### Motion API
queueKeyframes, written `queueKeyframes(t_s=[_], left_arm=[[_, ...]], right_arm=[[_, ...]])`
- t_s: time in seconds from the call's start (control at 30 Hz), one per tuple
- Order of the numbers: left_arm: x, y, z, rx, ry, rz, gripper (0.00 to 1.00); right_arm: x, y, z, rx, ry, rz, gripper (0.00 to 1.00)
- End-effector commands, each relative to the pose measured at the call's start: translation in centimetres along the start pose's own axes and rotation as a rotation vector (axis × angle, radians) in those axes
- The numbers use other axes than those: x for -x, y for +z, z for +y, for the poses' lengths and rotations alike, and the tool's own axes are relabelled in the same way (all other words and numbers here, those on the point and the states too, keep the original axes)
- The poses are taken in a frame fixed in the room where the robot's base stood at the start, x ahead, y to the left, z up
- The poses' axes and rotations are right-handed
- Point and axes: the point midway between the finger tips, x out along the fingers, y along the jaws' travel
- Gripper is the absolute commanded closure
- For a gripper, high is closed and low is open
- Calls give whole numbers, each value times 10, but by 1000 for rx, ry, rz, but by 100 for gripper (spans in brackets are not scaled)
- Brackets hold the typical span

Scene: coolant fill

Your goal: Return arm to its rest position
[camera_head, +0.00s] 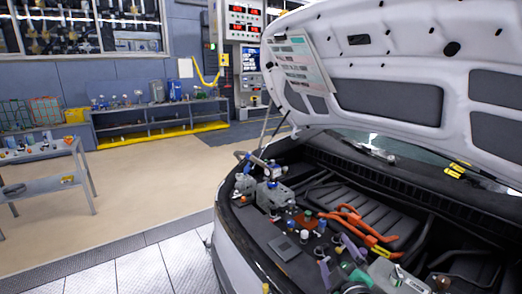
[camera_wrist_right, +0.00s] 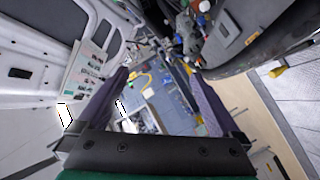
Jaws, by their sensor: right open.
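My right gripper (camera_head: 333,248) is over the engine bay, low in the head view. Its two purple fingers stand apart, with a green part of the hand behind them. In the right wrist view the gripper (camera_wrist_right: 152,68) is open, with nothing between its fingers but the distant floor and shelving. My left gripper is not in view. The engine bay (camera_head: 285,240) of the car holds a grey block-like unit (camera_head: 273,195), orange cables (camera_head: 352,222) and several small capped parts near the right gripper. Whether the fingers touch any of these cannot be told.
The raised hood (camera_head: 390,90) hangs over the bay, with a label sheet (camera_head: 300,62) on its underside. A grey table (camera_head: 45,185) stands at left. A long workbench (camera_head: 155,120) is at the back wall. The beige floor (camera_head: 150,180) between them is clear.

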Motion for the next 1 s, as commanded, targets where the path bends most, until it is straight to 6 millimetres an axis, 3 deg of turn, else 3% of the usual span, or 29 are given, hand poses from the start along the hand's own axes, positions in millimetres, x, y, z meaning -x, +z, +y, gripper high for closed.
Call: queueKeyframes(t_s=[0.03,0.1,0.2,0.4,0.57,0.6,0.87,1.0], left_arm=[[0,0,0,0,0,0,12],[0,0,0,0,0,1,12],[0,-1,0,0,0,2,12],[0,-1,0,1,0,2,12],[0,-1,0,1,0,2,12],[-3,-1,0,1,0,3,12],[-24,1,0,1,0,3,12],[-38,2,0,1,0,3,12]], right_arm=[[13,33,-20,-121,-81,-112,0],[32,70,-47,-263,-182,-254,0],[63,106,-80,-410,-299,-419,0],[128,148,-129,-610,-486,-683,0],[181,165,-156,-723,-614,-867,0],[185,171,-168,-736,-634,-897,0],[150,229,-260,-716,-653,-923,0],[142,271,-322,-705,-670,-945,0]])
